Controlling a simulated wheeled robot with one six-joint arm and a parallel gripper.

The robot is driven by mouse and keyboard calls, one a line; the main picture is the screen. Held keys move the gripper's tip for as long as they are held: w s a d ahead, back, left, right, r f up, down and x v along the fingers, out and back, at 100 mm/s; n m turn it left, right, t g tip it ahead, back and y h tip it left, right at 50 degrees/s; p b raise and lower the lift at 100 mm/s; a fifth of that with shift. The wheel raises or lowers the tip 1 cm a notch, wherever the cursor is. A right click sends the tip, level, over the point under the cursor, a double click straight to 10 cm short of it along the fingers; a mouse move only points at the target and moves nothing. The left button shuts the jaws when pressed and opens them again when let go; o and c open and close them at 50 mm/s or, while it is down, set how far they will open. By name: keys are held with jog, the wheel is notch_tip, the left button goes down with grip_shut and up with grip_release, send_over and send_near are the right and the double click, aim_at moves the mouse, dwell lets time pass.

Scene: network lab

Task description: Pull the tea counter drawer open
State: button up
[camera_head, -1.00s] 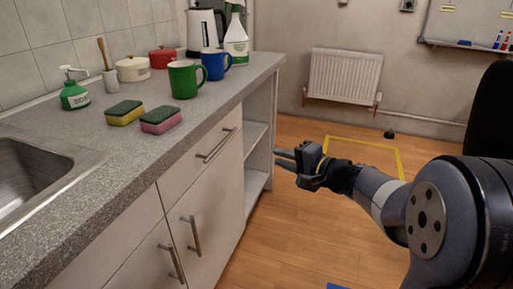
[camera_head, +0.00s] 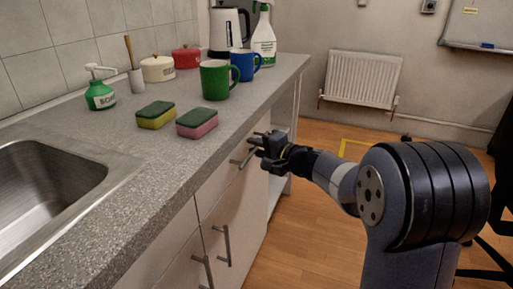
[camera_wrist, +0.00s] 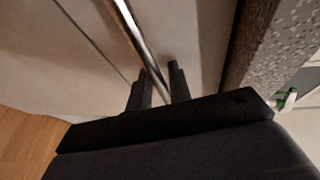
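The tea counter drawer (camera_head: 222,187) is the pale front under the grey worktop, and it looks flush with the cabinet. Its metal bar handle (camera_head: 240,160) slants across the upper part of the front, its far end partly hidden by my gripper. My gripper (camera_head: 256,142) is at the far end of this handle, just under the worktop edge. In the wrist view the handle (camera_wrist: 131,24) runs down into the space between the two dark fingers (camera_wrist: 159,86). The fingers stand apart, one on each side of the bar. I see no firm grip on it.
The worktop (camera_head: 150,190) overhangs close to my gripper. On it stand a green mug (camera_head: 215,82), a blue mug (camera_head: 242,66), sponges (camera_head: 197,123) and a soap bottle (camera_head: 100,96). Cupboard doors with upright handles (camera_head: 226,245) are below.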

grip_shut()
jog(key=shift+d, duration=0.1)
dwell(0.3)
jog(key=s+d+b, duration=0.1)
jog(key=s+d, duration=0.3)
jog(key=d, duration=0.7)
jog(key=s+d+b, duration=0.1)
jog(key=s+d, duration=0.3)
jog(key=d, duration=0.8)
jog(key=s+d+b, duration=0.1)
jog(key=s+d, duration=0.3)
jog(key=d, duration=0.8)
jog(key=shift+s, duration=0.4)
grip_release()
jog(key=p+v, duration=0.3)
jog(key=v, duration=0.7)
jog(key=shift+s+d, duration=0.25)
jog(key=shift+d, duration=0.05)
